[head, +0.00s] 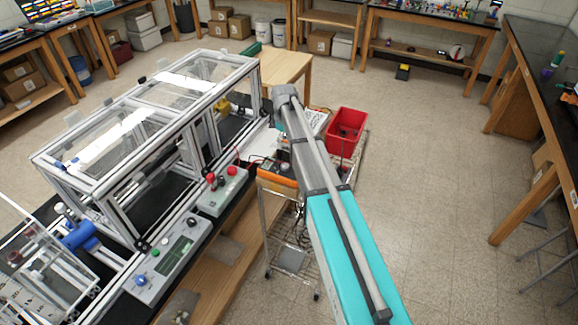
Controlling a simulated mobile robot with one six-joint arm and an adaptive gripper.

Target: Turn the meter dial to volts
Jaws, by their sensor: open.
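An orange-cased device (278,180), which looks like the meter, sits on top of a wire cart left of my arm. Its upper face is small and partly hidden by my arm. I cannot make out its dial or the setting. My arm reaches up from the bottom right across the cart to a grey joint near the picture's middle. My gripper cannot be made out; it seems hidden behind the arm.
A red bin (345,131) stands on the cart's far right. A framed enclosure (150,130) with clear panels stands left on a bench. A grey control box (222,191) with red knobs and a panel with a screen (168,258) lie before it. The floor right (440,200) is clear.

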